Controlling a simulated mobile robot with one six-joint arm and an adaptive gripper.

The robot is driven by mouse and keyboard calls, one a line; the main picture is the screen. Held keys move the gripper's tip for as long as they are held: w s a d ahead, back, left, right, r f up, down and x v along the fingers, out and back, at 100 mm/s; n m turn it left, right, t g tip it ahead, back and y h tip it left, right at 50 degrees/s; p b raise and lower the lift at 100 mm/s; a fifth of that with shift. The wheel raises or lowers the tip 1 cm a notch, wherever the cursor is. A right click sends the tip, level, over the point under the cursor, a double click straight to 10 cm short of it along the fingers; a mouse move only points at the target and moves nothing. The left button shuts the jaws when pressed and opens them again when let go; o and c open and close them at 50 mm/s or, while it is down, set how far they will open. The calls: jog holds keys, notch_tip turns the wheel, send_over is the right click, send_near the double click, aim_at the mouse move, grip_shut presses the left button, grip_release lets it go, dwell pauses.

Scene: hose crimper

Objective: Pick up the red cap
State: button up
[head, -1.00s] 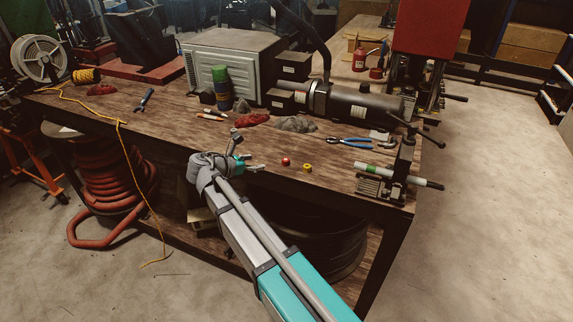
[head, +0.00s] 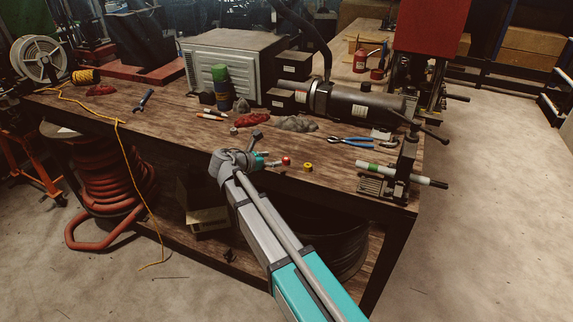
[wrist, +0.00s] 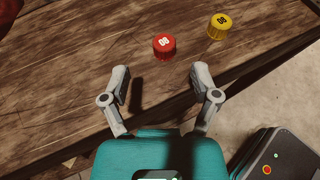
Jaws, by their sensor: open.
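The red cap (head: 286,161) stands on the wooden bench near its front edge. In the wrist view the red cap (wrist: 164,46) is upright with a pale mark on top, just beyond the fingertips and between their lines, a little nearer the right finger. My gripper (wrist: 161,72) is open and empty. In the head view my gripper (head: 271,158) is close to the left of the red cap, and I see a gap between them in the wrist view.
A yellow cap (wrist: 219,27) stands to the right of the red cap; it also shows in the head view (head: 308,167). Blue pliers (head: 350,140), a red rag (head: 249,120) and a clamp with a hose (head: 400,175) are farther off. The bench's front edge runs below my gripper.

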aim_at(284, 159)
jog(key=shift+w+d+f, duration=0.25)
jog(key=shift+w+d, duration=0.15)
jog(key=shift+d, duration=0.05)
jog(key=b+x, duration=0.1)
jog(key=x, duration=0.1)
jog(key=b+x, duration=0.1)
jog(key=x, duration=0.1)
jog(key=shift+s+d+f, duration=0.1)
jog(key=shift+d+f, duration=0.05)
jog(key=shift+f, duration=0.1)
jog(key=shift+w+d+f, duration=0.1)
jog(key=shift+w+d, duration=0.25)
jog(key=c, duration=0.8)
